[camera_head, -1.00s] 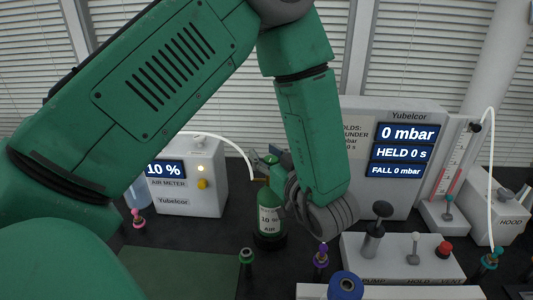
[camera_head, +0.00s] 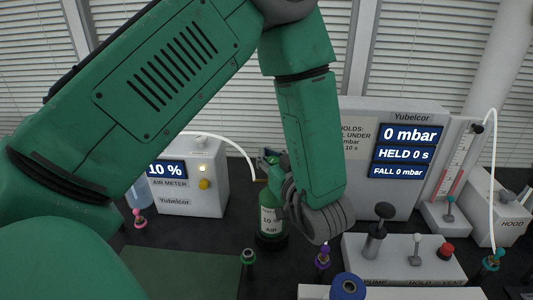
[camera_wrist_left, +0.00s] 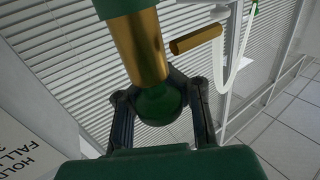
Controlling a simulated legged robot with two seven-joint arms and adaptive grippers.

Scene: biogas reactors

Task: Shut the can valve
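The green can (camera_head: 269,225), with a white "10 AIR" label, stands upright on the dark bench, partly behind my left gripper (camera_head: 284,205). Its top and valve are mostly hidden by the gripper in the head view. In the left wrist view, the brass valve body (camera_wrist_left: 142,48) has a side outlet (camera_wrist_left: 195,40) and a rounded green knob (camera_wrist_left: 160,104). My left gripper's fingers (camera_wrist_left: 160,100) lie on both sides of this knob. The tips are partly hidden behind the valve, so I cannot tell whether they press on it. My right gripper is not in view.
An air meter (camera_head: 187,184) reading 10 % stands left of the can. A pressure unit (camera_head: 402,155) reading 0 mbar stands at right. A pump panel (camera_head: 395,263) and purple-topped fitting (camera_head: 323,256) stand in front. A white hose (camera_head: 235,145) arches behind the can.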

